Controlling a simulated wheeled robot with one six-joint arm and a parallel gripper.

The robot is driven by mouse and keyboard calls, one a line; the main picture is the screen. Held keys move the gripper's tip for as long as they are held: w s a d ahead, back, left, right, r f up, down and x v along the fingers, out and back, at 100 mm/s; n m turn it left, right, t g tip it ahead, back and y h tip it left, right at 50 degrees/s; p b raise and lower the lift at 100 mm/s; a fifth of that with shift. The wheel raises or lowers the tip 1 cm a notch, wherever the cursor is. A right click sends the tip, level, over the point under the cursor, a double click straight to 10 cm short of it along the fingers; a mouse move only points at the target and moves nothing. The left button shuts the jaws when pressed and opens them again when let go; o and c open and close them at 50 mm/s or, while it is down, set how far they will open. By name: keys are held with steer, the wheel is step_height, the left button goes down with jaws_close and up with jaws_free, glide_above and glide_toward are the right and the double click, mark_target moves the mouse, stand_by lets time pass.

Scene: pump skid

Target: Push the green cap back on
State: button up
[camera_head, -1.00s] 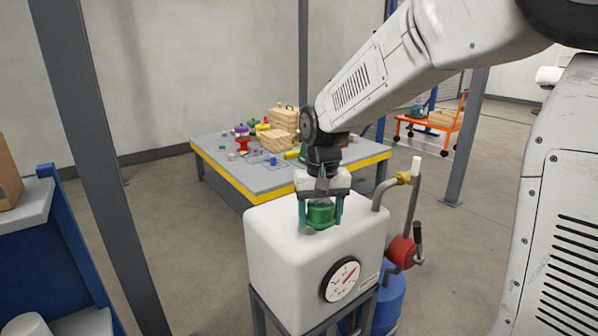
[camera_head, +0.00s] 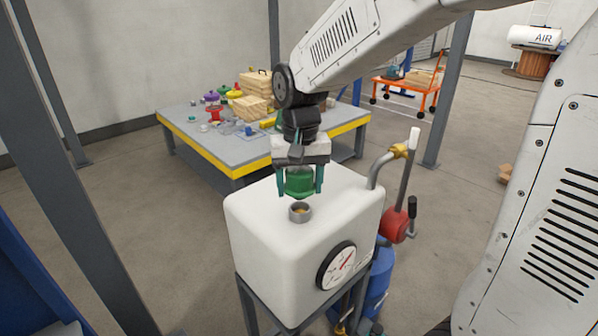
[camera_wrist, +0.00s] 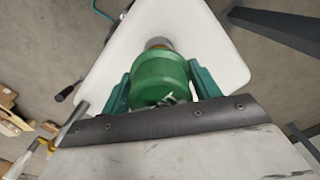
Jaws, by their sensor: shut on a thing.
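The green cap (camera_head: 299,182) is held between the two teal fingers of my gripper (camera_head: 300,188), which is shut on it. The cap is above and slightly behind the open filler neck (camera_head: 300,212), a short grey ring with a yellowish inside on top of the white tank (camera_head: 262,216). The cap and neck appear apart in the head view. In the wrist view the green cap (camera_wrist: 160,78) fills the space between the fingers, and part of the neck (camera_wrist: 158,43) shows just beyond it, mostly hidden by the cap.
A gauge (camera_head: 336,266) is on the tank's front. A pipe with a brass fitting (camera_head: 399,150) and a red valve or pump body (camera_head: 395,226) stand at the tank's right. A grey table (camera_head: 205,143) with wooden blocks and coloured parts is behind. The tank top around the neck is clear.

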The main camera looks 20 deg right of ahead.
mark_target(300, 171)
steer(key=shift+f, duration=0.65)
steer(key=shift+s+f, duration=0.15)
steer(key=shift+f, duration=1.6)
stand_by(0.7)
steer(key=o, duration=1.3)
steer(key=shift+c, duration=0.2)
step_height(300, 171, up, 8)
steer(key=shift+f, duration=0.1)
steer(key=s+d+r+n, duration=0.1)
steer(key=s, duration=1)
steer(key=s+d+n+t, duration=0.1)
steer(key=s+d+n, duration=0.1)
steer(key=s, duration=0.9)
steer(key=shift+r, duration=0.4)
